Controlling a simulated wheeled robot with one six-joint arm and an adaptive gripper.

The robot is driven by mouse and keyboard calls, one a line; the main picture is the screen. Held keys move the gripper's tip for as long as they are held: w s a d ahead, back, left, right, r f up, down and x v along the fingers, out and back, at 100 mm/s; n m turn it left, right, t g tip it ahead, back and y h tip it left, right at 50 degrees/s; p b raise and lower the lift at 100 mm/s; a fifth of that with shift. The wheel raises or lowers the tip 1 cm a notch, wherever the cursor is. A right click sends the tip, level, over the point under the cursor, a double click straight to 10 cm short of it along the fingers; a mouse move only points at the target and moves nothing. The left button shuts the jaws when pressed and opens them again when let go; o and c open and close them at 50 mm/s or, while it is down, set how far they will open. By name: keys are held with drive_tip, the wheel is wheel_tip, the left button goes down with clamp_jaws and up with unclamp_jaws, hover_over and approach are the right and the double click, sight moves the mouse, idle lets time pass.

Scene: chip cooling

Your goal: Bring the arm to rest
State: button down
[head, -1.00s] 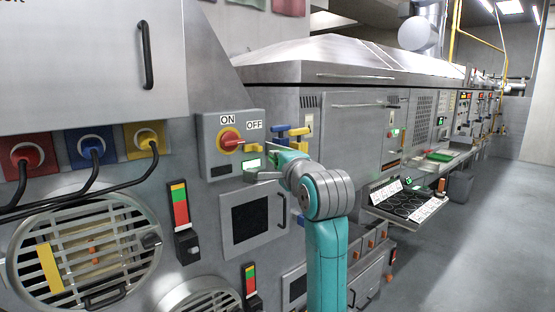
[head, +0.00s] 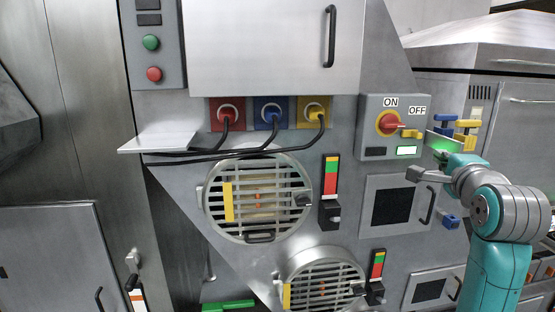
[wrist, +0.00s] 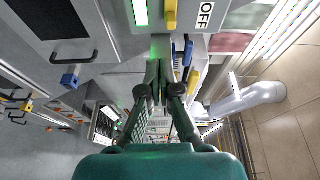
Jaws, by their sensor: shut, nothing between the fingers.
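My arm (head: 505,215), teal with grey joint bands, stands at the right of the head view, bent at its upper end in front of the machine's switch panel. In the wrist view my gripper (wrist: 159,76) is shut, its two dark fingers together with nothing between them. It is just off the ON/OFF box, whose green-lit display (wrist: 140,12) and yellow switch handle (wrist: 171,14) show at the top. In the head view the fingertips are too small to make out clearly.
The ON/OFF box (head: 374,135) has a red and yellow rotary switch (head: 390,124). Blue and yellow valve handles (head: 466,128) are to its right, close to my arm.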

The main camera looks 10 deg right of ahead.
drive_tip(key=s+a+f+n+y, duration=0.1)
drive_tip(key=a+f+n, duration=0.15)
drive_tip(key=f, duration=0.85)
drive_tip(key=s+a+f+n, duration=0.2)
drive_tip(key=a+f, duration=0.2)
drive_tip(key=f, duration=0.7)
drive_tip(key=s+a+f+n+g+y, duration=0.1)
drive_tip(key=s+a+f+n, duration=0.15)
drive_tip(key=s+f, duration=0.35)
drive_tip(key=s+a+f+n, duration=0.2)
drive_tip(key=s+a+f, duration=0.2)
drive_tip(key=f, duration=0.5)
drive_tip(key=s+a+f+n+y, duration=0.1)
drive_tip(key=s+a+f+n, duration=0.3)
drive_tip(key=s, duration=0.5)
drive_tip(key=s+a+f+n+y, duration=0.15)
drive_tip(key=s+f, duration=0.35)
drive_tip(key=s, duration=0.5)
drive_tip(key=s+a+r+n, duration=0.1)
drive_tip(key=s+a+n, duration=0.1)
drive_tip(key=s, duration=0.7)
drive_tip(key=s+a+n+g, duration=0.1)
drive_tip(key=s+n, duration=0.3)
drive_tip(key=s, duration=0.5)
drive_tip(key=shift+a+r+n+y, duration=0.35)
drive_tip(key=shift+a, duration=0.05)
